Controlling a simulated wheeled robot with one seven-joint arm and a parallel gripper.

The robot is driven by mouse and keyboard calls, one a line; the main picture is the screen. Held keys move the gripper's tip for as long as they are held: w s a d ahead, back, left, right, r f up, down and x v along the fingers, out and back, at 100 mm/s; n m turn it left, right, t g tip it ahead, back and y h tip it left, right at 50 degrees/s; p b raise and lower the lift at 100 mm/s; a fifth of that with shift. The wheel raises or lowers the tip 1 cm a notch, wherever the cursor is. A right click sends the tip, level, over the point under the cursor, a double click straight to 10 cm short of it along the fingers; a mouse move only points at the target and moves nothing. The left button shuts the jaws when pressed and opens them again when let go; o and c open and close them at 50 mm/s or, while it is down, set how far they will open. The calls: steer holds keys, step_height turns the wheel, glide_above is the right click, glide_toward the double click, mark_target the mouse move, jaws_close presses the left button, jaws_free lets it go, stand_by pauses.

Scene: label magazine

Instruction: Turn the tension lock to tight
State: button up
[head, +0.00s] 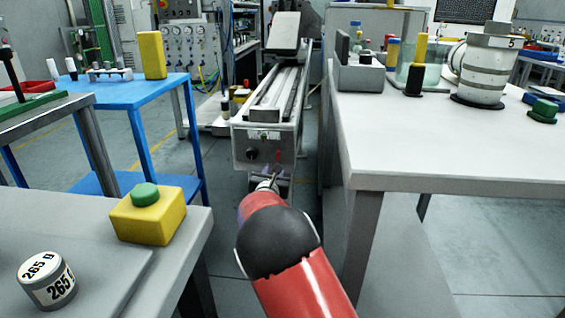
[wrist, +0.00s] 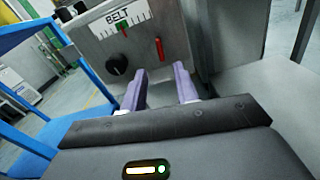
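The grey conveyor's end panel (head: 263,163) faces me in the head view and also shows in the wrist view (wrist: 140,62). It carries a scale marked BELT (wrist: 117,27) with a green marker, a round black knob (wrist: 116,65) and an upright red lever (wrist: 159,48). The pictures do not label either control as the tension lock. My gripper (wrist: 160,72) is open, its two purple fingers apart with nothing between them. It is in front of the panel, below the red lever and to the right of the knob. In the head view my red arm mostly hides it.
A white table (head: 450,155) stands close on the right and a blue table (head: 130,92) on the left. A grey bench at front left bears a yellow box with a green button (head: 148,214) and a tin marked 265 (head: 47,281). A narrow floor gap lies between.

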mark_target(278, 157)
steer(key=w+p, duration=0.1)
steer(key=w, duration=0.6)
steer(key=shift+w+d, duration=0.15)
steer(key=shift+w, duration=0.1)
steer(key=shift+c, duration=0.3)
jaws_close()
